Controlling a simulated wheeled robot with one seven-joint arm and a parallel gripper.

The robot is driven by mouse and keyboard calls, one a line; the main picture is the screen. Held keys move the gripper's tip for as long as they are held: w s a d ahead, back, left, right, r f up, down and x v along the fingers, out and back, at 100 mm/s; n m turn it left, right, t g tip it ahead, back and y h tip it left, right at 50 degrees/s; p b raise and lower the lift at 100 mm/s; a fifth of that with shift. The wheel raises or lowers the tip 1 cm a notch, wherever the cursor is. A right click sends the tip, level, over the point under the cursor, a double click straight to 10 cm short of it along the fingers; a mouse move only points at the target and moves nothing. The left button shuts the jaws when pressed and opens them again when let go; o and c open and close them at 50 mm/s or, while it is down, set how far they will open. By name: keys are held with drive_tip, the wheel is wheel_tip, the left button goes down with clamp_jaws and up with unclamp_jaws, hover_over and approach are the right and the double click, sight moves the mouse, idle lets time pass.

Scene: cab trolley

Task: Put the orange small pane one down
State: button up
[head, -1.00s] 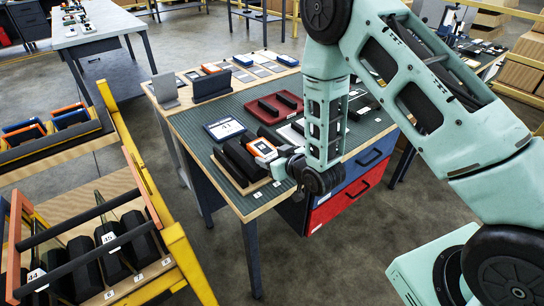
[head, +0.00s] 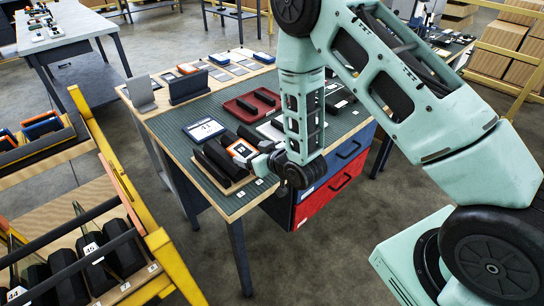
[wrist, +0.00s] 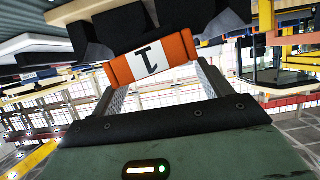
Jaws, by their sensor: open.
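The orange small pane one (head: 241,149) is an orange block with a white label, standing among black blocks on a wooden base (head: 233,187) at the near corner of the green-topped table. In the wrist view the orange piece (wrist: 185,46) shows a "1" on its white band and lies just beyond my fingertips, against dark blocks. My gripper (head: 264,163) is at its right side in the head view. In the wrist view my gripper (wrist: 155,80) has its two fingers apart with nothing clearly between them. Whether the piece is fully seated is hidden.
The table (head: 185,150) also holds a card marked 41 (head: 203,129), a red tray (head: 250,105) and grey panels (head: 188,87). A yellow-framed trolley (head: 125,180) with black blocks stands at the left. Floor is free between trolley and table.

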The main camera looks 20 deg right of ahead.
drive_tip(key=p+v, duration=0.5)
drive_tip(key=v, duration=0.6)
drive_tip(key=shift+s+r, duration=0.15)
drive_tip(key=shift+s, duration=0.05)
